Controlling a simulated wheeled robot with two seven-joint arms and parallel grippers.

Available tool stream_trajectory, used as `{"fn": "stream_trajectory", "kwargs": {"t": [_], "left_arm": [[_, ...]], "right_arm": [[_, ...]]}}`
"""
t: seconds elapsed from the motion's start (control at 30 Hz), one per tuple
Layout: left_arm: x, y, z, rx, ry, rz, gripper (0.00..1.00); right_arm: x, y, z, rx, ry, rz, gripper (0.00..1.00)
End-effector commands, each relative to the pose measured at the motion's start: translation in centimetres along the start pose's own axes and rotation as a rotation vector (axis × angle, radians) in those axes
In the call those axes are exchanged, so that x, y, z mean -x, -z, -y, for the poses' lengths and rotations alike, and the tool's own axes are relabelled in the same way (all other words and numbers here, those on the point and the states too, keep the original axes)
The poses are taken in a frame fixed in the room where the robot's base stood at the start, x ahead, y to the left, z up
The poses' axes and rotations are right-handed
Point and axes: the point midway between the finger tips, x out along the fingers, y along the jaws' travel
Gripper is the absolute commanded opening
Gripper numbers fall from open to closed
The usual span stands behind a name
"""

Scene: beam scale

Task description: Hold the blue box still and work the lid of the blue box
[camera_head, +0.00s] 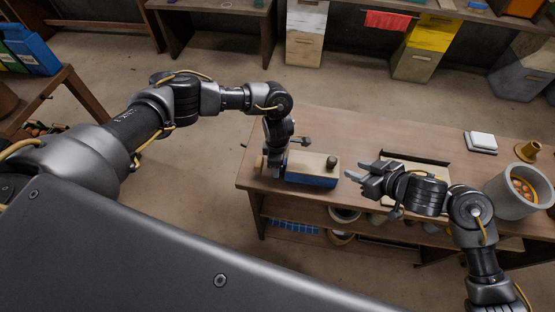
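The blue box (313,181) sits on the wooden table near its front left edge. Its lid (307,163) is light wood with a dark round knob (332,161) near the right end, and it lies on top of the box. My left gripper (276,168) reaches down at the left end of the box. Its fingers are mostly hidden by its own wrist, so I cannot tell whether they grip the box. My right gripper (353,171) is just right of the box, pointing left toward it, with its fingers apart and nothing between them.
On the table (375,142), a dark-edged tray (437,172) lies partly behind my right arm. A white block (481,141), a brass-coloured piece (527,151) and a grey bucket (509,199) with orange items stand at the right. The table's back left is clear.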

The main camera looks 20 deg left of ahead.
Motion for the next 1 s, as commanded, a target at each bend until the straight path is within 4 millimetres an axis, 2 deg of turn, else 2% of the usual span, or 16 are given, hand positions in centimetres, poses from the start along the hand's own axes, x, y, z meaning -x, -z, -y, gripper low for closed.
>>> {"fn": "stream_trajectory", "kwargs": {"t": [0.13,0.17,0.57,0.6,0.67,1.0], "left_arm": [[0.01,-0.02,0.00,0.000,0.000,0.000,0.56],[0.01,-0.02,0.00,0.000,0.000,0.000,0.54],[0.04,-0.03,-0.01,0.000,0.000,0.001,0.01],[0.05,-0.03,-0.01,0.000,0.000,0.001,0.33],[0.05,-0.03,-0.01,0.000,0.000,0.001,0.41],[0.05,-0.02,-0.02,0.000,0.000,0.000,0.42]], "right_arm": [[0.00,0.00,0.00,0.000,0.000,0.000,0.36],[0.00,0.00,0.00,0.000,0.000,0.000,0.36],[0.00,-0.01,0.00,0.000,0.000,0.000,0.36],[0.00,-0.01,0.00,0.000,0.000,0.000,0.36],[0.00,-0.01,0.00,0.000,0.000,0.000,0.36],[0.00,-0.01,0.00,0.000,0.000,0.000,0.36]]}}
